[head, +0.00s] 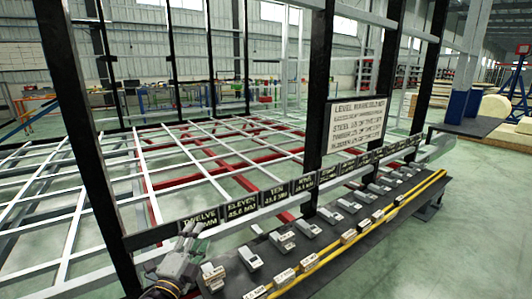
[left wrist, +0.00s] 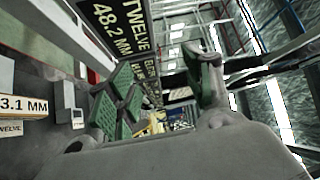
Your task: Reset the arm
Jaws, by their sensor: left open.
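My left gripper (head: 192,236) is at the lower left of the head view, beside the near left end of the dark bench and just below the "TWELVE" plate (head: 199,221). In the left wrist view its two fingers with green pads (left wrist: 160,92) stand apart, and I see nothing held between them. The "TWELVE 48.2 MM" plate (left wrist: 120,22) is at the top of that view, beyond the fingers. My right gripper is not in view.
The dark bench (head: 335,262) carries a row of grey devices (head: 250,258), white labelled blocks (head: 284,277) and a yellow rail (head: 420,190). Black posts (head: 317,100) and a sign board (head: 356,122) rise behind it. The white and red chassis frame (head: 190,150) lies beyond.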

